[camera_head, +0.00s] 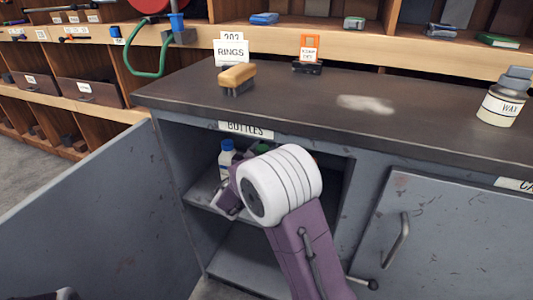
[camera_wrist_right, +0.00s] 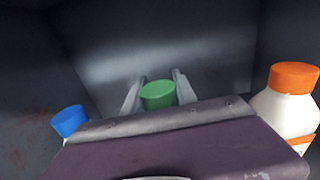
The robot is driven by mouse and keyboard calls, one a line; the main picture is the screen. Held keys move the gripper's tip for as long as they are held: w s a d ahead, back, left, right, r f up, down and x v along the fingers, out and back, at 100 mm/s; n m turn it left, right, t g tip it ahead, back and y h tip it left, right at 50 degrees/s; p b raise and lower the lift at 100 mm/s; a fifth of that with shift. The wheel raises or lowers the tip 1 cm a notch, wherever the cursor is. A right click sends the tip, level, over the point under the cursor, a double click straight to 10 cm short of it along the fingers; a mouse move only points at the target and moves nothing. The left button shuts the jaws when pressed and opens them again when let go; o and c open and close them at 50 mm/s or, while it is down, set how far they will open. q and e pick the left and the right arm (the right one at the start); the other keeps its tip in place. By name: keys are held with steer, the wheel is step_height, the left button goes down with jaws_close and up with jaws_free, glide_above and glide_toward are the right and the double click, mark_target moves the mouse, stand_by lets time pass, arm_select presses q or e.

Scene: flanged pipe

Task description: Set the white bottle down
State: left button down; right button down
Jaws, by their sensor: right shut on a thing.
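My right gripper (camera_wrist_right: 158,82) is inside the open cabinet, shut on a bottle with a green cap (camera_wrist_right: 157,96). The cap shows between the two fingers in the right wrist view. The body of this bottle is hidden behind my wrist, so I cannot see its colour or whether it touches the shelf. In the head view my right arm hides most of the gripper, and a bit of green cap (camera_head: 262,148) shows above it.
A white bottle with a blue cap (camera_head: 227,158) stands left of my gripper on the cabinet shelf (camera_head: 203,191). A white bottle with an orange cap (camera_wrist_right: 288,107) stands close on the right. The open door (camera_head: 80,220) is at left; the worktop (camera_head: 300,105) is above.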

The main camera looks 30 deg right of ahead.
arm_select(q)
steer(key=shift+f, duration=0.25)
arm_select(e)
steer(key=shift+f, duration=0.5)
steer(key=c, duration=1)
jaws_free()
arm_select(q)
steer(key=shift+f, duration=0.15)
